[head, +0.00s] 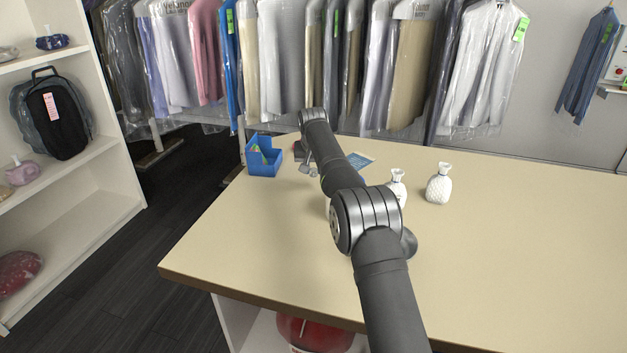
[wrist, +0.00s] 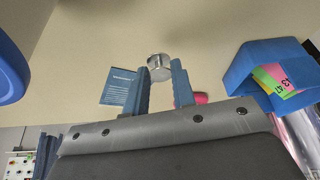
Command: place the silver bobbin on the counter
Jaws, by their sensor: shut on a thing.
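The silver bobbin (wrist: 159,66) is a short, shiny cylinder at the tips of my gripper (wrist: 162,75) in the wrist view. The two blue-grey fingers are shut on it, one on each side. Beige counter (wrist: 200,28) shows behind it; I cannot tell whether the bobbin touches the surface. In the head view my gripper (head: 307,167) is low over the far left part of the counter (head: 250,225), right of a blue bin. The bobbin cannot be made out there.
The blue bin (head: 264,160) holds bright tags. A blue printed card (head: 360,160) lies behind my arm. Two white bottles (head: 439,185) (head: 397,186) stand mid-counter. Bagged garments (head: 395,70) hang behind. The counter's front left and right are clear.

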